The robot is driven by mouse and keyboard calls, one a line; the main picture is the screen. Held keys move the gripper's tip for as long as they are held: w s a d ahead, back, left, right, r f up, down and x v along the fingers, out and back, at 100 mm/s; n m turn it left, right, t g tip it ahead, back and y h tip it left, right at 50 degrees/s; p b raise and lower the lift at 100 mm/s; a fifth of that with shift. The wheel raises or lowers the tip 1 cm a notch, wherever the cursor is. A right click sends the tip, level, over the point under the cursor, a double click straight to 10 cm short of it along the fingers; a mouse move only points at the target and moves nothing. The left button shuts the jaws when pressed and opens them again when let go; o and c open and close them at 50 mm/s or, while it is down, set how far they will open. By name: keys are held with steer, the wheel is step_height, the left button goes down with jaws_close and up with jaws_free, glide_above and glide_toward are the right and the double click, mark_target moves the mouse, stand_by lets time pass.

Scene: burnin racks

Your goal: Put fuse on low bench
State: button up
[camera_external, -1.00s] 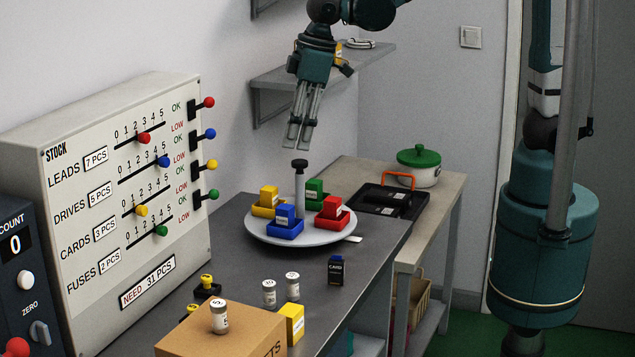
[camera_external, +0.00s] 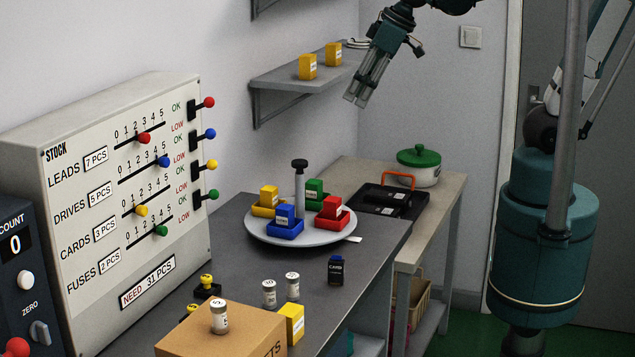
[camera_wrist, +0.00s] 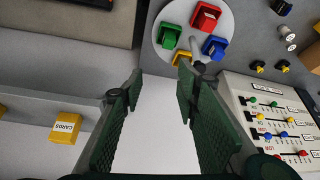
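Small white-and-grey cylinders with labels too small to read may be the fuses: one (camera_external: 219,317) stands on the cardboard box and two (camera_external: 269,292) (camera_external: 292,285) stand on the dark bench. Two similar cylinders (camera_wrist: 285,30) show at the upper right of the wrist view. The low bench (camera_external: 342,172), pale-topped, stands at the back, beyond the dark bench. My gripper (camera_external: 354,101) is high in the air, left of and above the low bench. In the wrist view my gripper (camera_wrist: 160,95) has its fingers wide apart with nothing between them.
A round turntable (camera_external: 270,238) with colored bins stands on the dark bench (camera_external: 345,301). A black tray (camera_external: 378,213) and a green-lidded pot (camera_external: 418,171) occupy the low bench. A wall shelf (camera_external: 285,77) holds yellow boxes (camera_external: 308,67). A stock panel (camera_external: 75,235) stands left.

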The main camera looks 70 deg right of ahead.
steer(key=s+d+f+m+t+h, duration=0.1)
steer(key=s+d+m+t, duration=0.1)
steer(key=s+d, duration=0.5)
steer(key=d, duration=0.4)
steer(key=shift+s+f+m, duration=0.35)
steer(key=shift+s+m, duration=0.05)
steer(key=shift+o, duration=0.5)
steer(key=shift+a, duration=0.1)
